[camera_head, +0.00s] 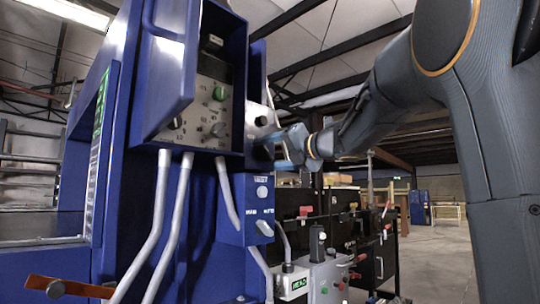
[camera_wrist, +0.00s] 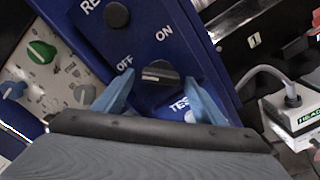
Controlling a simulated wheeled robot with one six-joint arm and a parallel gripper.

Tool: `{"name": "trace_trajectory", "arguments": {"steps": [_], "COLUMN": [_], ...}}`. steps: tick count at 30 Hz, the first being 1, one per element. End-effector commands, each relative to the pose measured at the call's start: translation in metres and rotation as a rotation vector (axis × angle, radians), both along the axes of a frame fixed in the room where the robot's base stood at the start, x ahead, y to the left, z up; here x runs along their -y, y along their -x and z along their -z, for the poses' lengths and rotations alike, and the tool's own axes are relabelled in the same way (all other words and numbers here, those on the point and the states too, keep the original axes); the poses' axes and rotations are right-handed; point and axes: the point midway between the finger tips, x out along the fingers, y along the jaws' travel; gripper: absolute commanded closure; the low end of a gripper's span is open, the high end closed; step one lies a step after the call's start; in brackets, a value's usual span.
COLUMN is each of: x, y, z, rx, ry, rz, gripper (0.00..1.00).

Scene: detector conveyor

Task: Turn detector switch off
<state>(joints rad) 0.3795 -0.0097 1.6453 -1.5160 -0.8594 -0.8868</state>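The detector switch (camera_wrist: 157,74) is a black rotary knob on a blue panel (camera_wrist: 180,40), with OFF and ON printed beyond it. Its ridge lies roughly sideways in the wrist view; I cannot tell for sure which label it points to. My gripper (camera_wrist: 159,78) is open, with one light-blue finger on each side of the knob. A gap shows between each fingertip and the knob. In the head view my gripper (camera_head: 283,152) is at the right side of the blue machine, and the switch itself cannot be made out there.
A black round knob (camera_wrist: 117,15) sits beyond the switch. A white button (camera_wrist: 190,117) marked TEST is on the near side. A grey control panel (camera_head: 205,100) with green and grey knobs is to the left.

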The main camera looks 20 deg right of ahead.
Motion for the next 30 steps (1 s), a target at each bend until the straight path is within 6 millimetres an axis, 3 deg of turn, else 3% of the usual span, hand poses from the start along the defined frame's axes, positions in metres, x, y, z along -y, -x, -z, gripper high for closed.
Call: {"name": "trace_trajectory", "arguments": {"steps": [10, 22, 30], "x": [0.003, 0.030, 0.036], "y": [0.005, 0.057, 0.070], "z": [0.000, 0.000, 0.000], "rx": [0.001, 0.001, 0.000], "ry": [-0.002, 0.001, -0.001], "rz": [0.001, 0.002, 0.000], "gripper": [0.36, 0.36, 0.36]}}
